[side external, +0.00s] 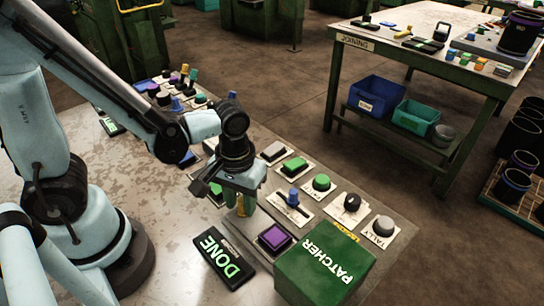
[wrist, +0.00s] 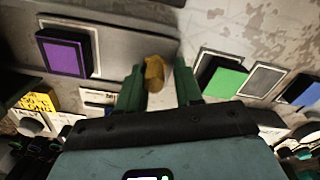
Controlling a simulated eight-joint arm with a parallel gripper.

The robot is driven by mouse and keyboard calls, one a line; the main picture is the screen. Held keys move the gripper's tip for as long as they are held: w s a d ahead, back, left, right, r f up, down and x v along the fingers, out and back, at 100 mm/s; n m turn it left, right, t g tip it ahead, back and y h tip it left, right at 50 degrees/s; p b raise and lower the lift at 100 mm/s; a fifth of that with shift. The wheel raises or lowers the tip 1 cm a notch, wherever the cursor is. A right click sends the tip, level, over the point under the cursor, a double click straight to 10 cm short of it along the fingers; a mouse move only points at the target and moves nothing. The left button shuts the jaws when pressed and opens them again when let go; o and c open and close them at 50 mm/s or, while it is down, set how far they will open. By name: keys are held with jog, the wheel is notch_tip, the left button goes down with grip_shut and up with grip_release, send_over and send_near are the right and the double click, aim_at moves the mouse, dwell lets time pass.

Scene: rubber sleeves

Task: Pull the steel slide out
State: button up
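My gripper (side external: 240,200) is low over the control board. In the wrist view its two green fingers (wrist: 159,80) are apart, one on each side of a small brass-coloured knob (wrist: 154,73). A gap shows on the right of the knob; the left finger is very close to it, and I cannot tell if they touch. The knob also shows below the gripper in the side view (side external: 240,208). A grey strip (wrist: 125,28) runs beside the knob in the wrist view. I cannot tell whether this is the steel slide, as the gripper hides part of the area.
A purple button (side external: 275,238) is close to the gripper. A blue lever (side external: 293,198), green buttons (side external: 321,182) and a grey dome (side external: 383,225) stand to the right. The green PATCHER box (side external: 325,265) and black DONE sign (side external: 224,258) are at the front.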

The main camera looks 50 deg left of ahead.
jog(key=shift+o, duration=0.7)
jog(key=shift+d, duration=0.1)
notch_tip(320, 180, up, 12)
dwell(0.4)
jog(key=w+a+m+t, duration=0.3)
jog(key=a+m+t, duration=0.1)
jog(key=a+t, duration=0.3)
jog(key=shift+w+r+m, duration=0.25)
jog(key=shift+m, duration=0.05)
